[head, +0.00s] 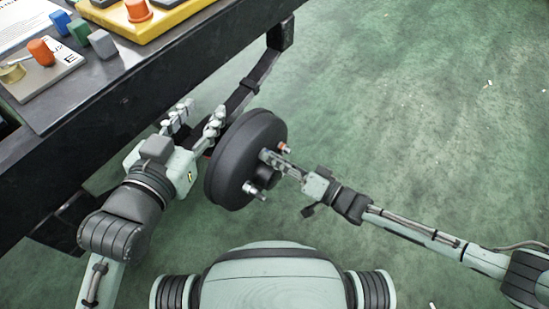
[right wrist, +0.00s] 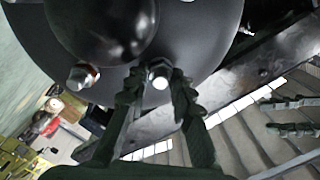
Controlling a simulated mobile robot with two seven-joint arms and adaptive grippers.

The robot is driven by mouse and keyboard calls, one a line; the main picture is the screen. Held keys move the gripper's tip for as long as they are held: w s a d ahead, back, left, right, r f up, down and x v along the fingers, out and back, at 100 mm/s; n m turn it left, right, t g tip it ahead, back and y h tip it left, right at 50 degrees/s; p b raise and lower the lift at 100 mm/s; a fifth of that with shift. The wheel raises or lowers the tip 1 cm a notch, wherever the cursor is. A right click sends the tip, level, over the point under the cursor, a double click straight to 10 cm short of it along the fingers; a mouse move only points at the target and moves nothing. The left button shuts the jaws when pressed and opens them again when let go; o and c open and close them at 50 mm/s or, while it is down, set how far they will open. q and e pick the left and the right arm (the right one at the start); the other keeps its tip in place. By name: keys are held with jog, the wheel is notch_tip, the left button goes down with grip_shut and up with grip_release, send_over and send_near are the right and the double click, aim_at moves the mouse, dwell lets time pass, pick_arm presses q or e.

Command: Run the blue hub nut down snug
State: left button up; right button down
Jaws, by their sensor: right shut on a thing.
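The dark round hub drum (head: 232,150) stands on edge beside the table, with a domed centre and several studs on its face. My right gripper (head: 273,158) is at the drum's face, its fingers closed around one stud end. In the right wrist view that bright stud end (right wrist: 158,75) sits between the fingertips; no blue shows, so the nut's colour is hidden. A stud with an orange nut (head: 285,148) is beside it, and another stud (head: 252,188) is lower. My left gripper (head: 194,122) has its fingers apart behind the drum, with nothing visible between them.
A dark table (head: 130,85) fills the upper left. It carries a yellow tray (head: 165,22), a plate with an orange block (head: 42,50), and small green, blue and grey blocks (head: 103,43). The green floor to the right is open.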

pick_arm(q)
jog(key=shift+d+r, duration=0.1)
jog(key=shift+r, duration=0.1)
pick_arm(e)
jog(key=shift+s+d+f+m, duration=0.1)
jog(key=shift+d+f+m, duration=0.05)
jog(key=shift+m, duration=0.65)
pick_arm(q)
jog(key=shift+d, duration=0.15)
pick_arm(e)
jog(key=c, duration=1.3)
grip_release()
pick_arm(q)
jog(key=shift+r, duration=0.1)
jog(key=shift+r, duration=0.1)
